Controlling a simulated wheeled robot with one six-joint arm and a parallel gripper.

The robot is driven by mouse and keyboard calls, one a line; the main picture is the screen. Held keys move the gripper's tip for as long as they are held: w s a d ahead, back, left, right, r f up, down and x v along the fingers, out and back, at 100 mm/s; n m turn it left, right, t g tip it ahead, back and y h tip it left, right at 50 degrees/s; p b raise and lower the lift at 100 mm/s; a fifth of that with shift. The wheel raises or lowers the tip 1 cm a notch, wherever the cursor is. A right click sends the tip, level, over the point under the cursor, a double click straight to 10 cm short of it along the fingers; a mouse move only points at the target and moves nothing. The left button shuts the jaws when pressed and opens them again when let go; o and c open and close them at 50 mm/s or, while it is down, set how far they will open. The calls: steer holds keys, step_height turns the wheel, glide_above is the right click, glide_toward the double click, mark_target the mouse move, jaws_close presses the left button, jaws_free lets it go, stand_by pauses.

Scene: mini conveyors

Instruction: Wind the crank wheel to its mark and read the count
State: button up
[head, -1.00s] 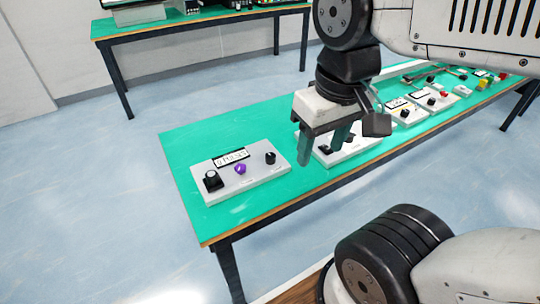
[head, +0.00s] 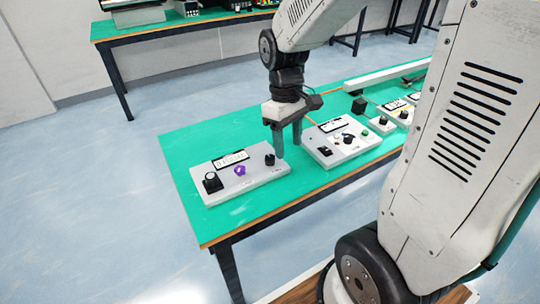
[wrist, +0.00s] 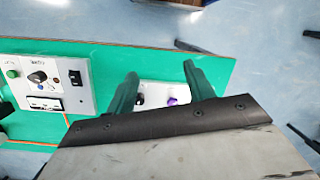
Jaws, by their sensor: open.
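No part is plainly readable as the crank wheel. The left panel (head: 215,198) carries a black square-based knob (head: 212,182), a purple knob (head: 240,171), a black knob (head: 270,159) and a display (head: 231,159) whose digits are too small to read. The right panel (head: 352,153) has a round black dial (head: 348,138), a black switch (head: 325,150) and a display (head: 337,125). My gripper (head: 288,149) is open and empty, above the table between these panels. In the wrist view, the purple knob (wrist: 172,100) shows between the fingers, partly hidden by the gripper body.
Both panels rest on a green table (head: 190,150). More panels with knobs (head: 402,112) stand farther right, and a black block (head: 358,105) is behind the right panel. Another green table (head: 180,25) stands at the back. The floor to the left is clear.

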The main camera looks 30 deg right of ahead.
steer(key=w+d+f+n, duration=0.3)
steer(key=w+f+n, duration=0.4)
steer(key=w+f, duration=0.35)
steer(key=n+t, duration=0.2)
steer(key=n, duration=0.3)
glide_above(270, 157)
steer(key=shift+s+f, duration=0.2)
steer(key=shift+f, duration=0.2)
steer(key=shift+w+f+n, duration=0.1)
steer(key=shift+w+n, duration=0.15)
steer(key=shift+n, duration=0.65)
step_height(270, 157, down, 8)
steer(key=shift+r, duration=0.15)
steer(key=c, duration=1)
